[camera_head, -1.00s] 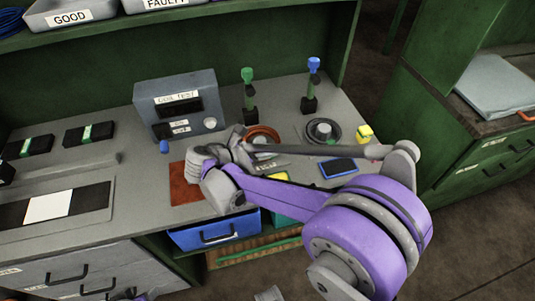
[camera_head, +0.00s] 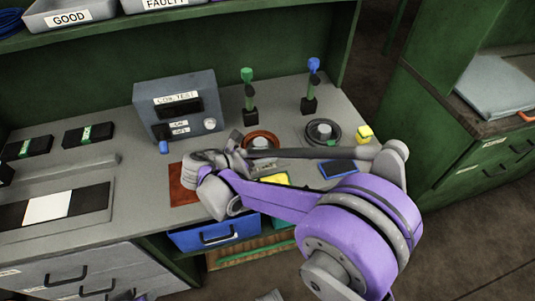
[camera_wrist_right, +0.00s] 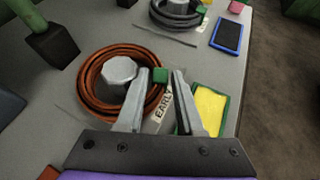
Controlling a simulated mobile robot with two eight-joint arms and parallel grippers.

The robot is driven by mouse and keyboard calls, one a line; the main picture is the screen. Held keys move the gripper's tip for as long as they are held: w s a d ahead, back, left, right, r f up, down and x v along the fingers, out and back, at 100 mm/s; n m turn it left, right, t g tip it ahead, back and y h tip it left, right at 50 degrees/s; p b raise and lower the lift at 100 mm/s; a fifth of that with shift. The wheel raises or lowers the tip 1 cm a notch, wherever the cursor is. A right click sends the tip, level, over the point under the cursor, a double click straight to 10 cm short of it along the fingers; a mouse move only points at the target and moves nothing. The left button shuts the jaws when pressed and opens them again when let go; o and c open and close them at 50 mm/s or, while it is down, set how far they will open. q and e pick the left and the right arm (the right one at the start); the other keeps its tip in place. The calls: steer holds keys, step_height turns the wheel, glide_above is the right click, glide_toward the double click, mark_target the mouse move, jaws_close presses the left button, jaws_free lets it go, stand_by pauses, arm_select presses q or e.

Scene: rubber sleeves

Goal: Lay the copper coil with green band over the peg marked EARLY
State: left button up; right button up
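The copper coil (camera_wrist_right: 88,88) lies around the grey eight-sided peg (camera_wrist_right: 120,70), beside the label EARLY (camera_wrist_right: 163,106) in the right wrist view. Its green band (camera_wrist_right: 158,76) faces my right gripper. In the head view the coil (camera_head: 261,137) is partly hidden by my right arm. My right gripper (camera_wrist_right: 161,74) is open, with one finger on each side of the green band and a visible gap on the right finger's side. The left finger overlaps the coil and peg in the picture; I cannot tell whether it touches them.
A dark coil (camera_head: 322,131) lies around another peg at the right. Posts with green (camera_head: 249,95) and blue (camera_head: 313,88) tops stand behind. A test box (camera_head: 178,105) stands left.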

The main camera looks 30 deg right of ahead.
steer(key=v, duration=1)
steer(key=s+d+m, duration=0.1)
steer(key=s+f+m+y, duration=0.1)
steer(key=s+d+y, duration=0.1)
steer(key=shift+s+d+f+m, duration=0.2)
steer(key=shift+s+d+m, duration=0.15)
steer(key=shift+m, duration=0.05)
steer(key=s+f+m+t+y, duration=0.1)
steer(key=s+f+m+y, duration=0.2)
steer(key=s+m+y, duration=0.2)
steer(key=s+f+m+t+y, duration=0.1)
steer(key=s+f+m+y, duration=0.3)
steer(key=s+m, duration=0.5)
steer(key=a+m+y, duration=0.1)
steer(key=m, duration=0.1)
steer(key=shift+f+m+t, duration=0.2)
steer(key=shift+m+t, duration=0.2)
steer(key=shift+d, duration=0.1)
